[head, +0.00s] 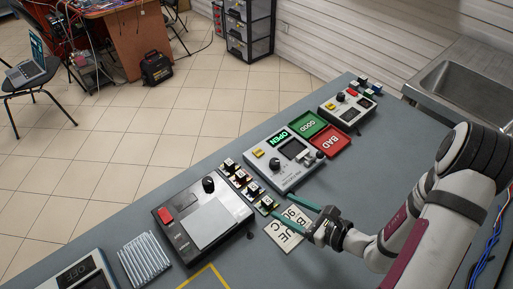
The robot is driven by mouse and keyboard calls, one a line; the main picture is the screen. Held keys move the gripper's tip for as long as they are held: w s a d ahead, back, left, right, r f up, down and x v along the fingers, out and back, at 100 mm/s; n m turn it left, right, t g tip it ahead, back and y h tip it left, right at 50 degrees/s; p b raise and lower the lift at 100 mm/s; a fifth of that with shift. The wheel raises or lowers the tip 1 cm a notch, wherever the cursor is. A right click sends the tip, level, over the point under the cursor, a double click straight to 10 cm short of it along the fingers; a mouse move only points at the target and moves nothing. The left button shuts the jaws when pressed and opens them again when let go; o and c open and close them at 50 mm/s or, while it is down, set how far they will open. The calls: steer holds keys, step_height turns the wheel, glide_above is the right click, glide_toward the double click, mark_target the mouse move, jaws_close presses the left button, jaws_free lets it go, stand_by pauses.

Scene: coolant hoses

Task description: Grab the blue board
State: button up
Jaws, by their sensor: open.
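My gripper (274,202) reaches in from the right with its two teal fingers apart. Its tips are close to the near end of a row of small boards (240,176), which stand between two control boxes. The boards are dark with pale labels and small coloured marks, too small for me to tell which one is blue. A white card (283,238) with large black letters, partly covered by my gripper, lies flat below the fingers; it seems to read "BLUE" and "90C".
A box with a grey plate (213,222) and a box with a green OPEN display (283,163) flank the row. Green GOOD (307,125) and red BAD (330,142) trays lie behind. Silvery tubes (145,259) lie at lower left. A sink (468,88) is at right.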

steer(key=shift+w+d+f+m+t+h, duration=0.15)
steer(key=shift+d+f+m, duration=0.1)
steer(key=shift+f, duration=0.2)
steer(key=shift+w+d+f+m+t+h, duration=0.15)
steer(key=shift+f+m, duration=0.1)
steer(key=shift+f, duration=0.15)
glide_toward(255, 188)
steer(key=x, duration=0.5)
steer(key=shift+a+f, duration=0.1)
steer(key=shift+f, duration=0.05)
steer(key=x, duration=0.5)
steer(key=shift+w+a, duration=0.2)
steer(key=shift+w, duration=0.15)
jaws_close()
